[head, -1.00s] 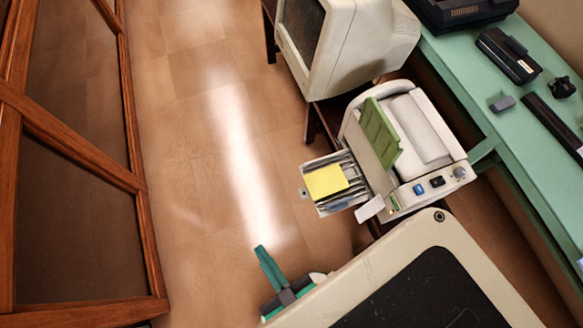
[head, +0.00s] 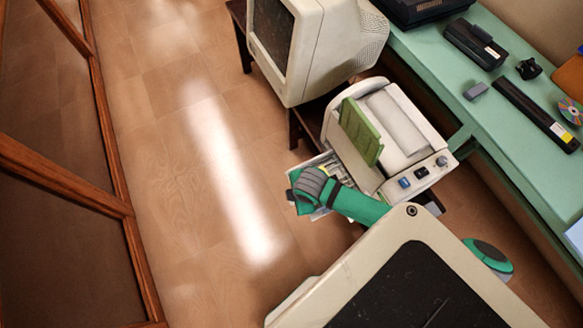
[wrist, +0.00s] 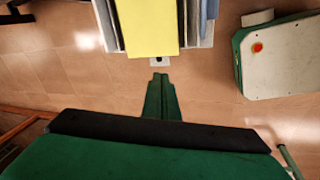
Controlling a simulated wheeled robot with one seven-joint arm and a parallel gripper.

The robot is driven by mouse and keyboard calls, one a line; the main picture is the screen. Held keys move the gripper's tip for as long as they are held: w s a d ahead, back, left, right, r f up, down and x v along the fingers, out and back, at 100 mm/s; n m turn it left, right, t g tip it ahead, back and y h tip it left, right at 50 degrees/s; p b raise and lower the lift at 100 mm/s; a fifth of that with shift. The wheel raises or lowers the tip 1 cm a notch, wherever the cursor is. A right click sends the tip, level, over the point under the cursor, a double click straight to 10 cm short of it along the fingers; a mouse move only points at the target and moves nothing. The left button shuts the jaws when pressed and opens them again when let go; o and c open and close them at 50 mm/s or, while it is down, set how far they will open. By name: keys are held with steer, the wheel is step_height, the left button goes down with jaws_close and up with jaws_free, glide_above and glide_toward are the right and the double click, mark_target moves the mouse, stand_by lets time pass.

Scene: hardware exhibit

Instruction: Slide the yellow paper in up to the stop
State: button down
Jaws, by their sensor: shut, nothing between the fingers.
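The yellow paper (wrist: 147,28) lies on the printer's tray in the wrist view, its near edge close to the tray's outer end. My gripper (wrist: 160,76) is shut and empty. Its fingertips appear just short of a small pale tab (wrist: 159,62) at the tray's end; I cannot tell the height gap. In the head view the white printer (head: 398,125) has a raised green flap (head: 360,132). My arm covers most of its tray (head: 322,160) there, and hides the yellow paper and my fingers.
A beige monitor (head: 318,45) stands behind the printer. A mint-green table (head: 440,60) with devices runs along the right. A wood-framed partition (head: 115,180) is at the left. Tiled floor (head: 200,150) lies open between the partition and the printer.

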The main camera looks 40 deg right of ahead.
steer(key=w+a+r+n+g, duration=0.2)
steer(key=w, duration=0.2)
steer(key=d+f+n, duration=0.1)
steer(key=d+f, duration=0.2)
steer(key=f, duration=0.6)
steer(key=shift+s+d+g, duration=0.25)
steer(key=shift+g, duration=0.15)
